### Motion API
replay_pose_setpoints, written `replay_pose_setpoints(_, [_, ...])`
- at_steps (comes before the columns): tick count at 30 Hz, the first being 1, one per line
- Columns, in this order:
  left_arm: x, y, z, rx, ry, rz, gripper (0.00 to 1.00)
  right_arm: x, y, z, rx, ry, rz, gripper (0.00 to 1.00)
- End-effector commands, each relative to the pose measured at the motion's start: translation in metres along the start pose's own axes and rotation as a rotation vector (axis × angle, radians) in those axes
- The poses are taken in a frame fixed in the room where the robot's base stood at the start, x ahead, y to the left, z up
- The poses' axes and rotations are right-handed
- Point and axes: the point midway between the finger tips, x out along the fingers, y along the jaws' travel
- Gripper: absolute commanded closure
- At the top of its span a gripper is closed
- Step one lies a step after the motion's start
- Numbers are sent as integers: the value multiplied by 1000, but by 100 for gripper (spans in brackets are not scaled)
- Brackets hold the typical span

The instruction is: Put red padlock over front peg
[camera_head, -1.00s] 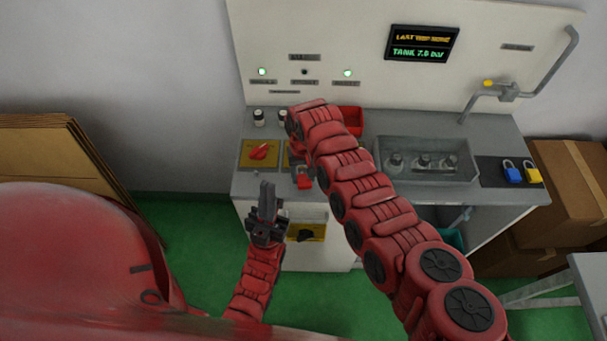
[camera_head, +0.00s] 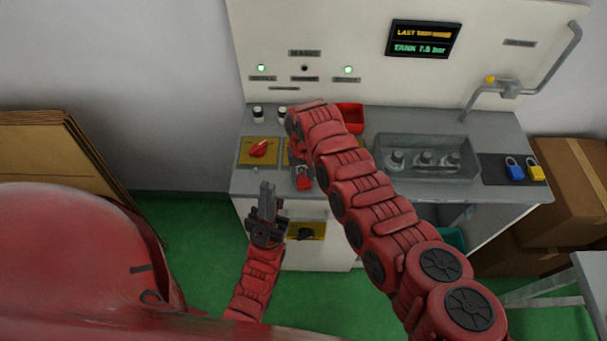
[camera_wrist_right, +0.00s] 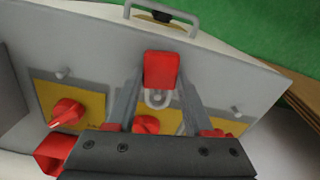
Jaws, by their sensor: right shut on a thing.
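The red padlock (camera_wrist_right: 161,70) is between the fingertips of my right gripper (camera_wrist_right: 160,84), which is shut on its body. Its grey shackle (camera_wrist_right: 157,98) lies over the bench top by the middle yellow plate; whether it is around a peg I cannot tell. In the head view the padlock (camera_head: 303,184) shows at the bench's front edge, below my right wrist, which hides most of that gripper. Small grey pegs stand by the outer plates, one on the left (camera_wrist_right: 62,72) and one on the right (camera_wrist_right: 236,110). My left gripper (camera_head: 267,190) is empty in front of the bench; its finger gap is unclear.
Red knobs (camera_wrist_right: 66,112) sit on the yellow plates. A red bin (camera_head: 350,117) and a grey tray with fittings (camera_head: 430,175) stand behind and right. Blue (camera_head: 514,169) and yellow (camera_head: 535,170) padlocks lie on a dark mat. A handle (camera_wrist_right: 160,15) crosses the bench front.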

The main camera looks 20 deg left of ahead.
Motion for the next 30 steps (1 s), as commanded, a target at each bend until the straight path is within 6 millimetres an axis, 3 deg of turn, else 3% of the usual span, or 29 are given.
replay_pose_setpoints(30, [-10,0,2,0,0,0,100,10,0,0,0,0,0,97])
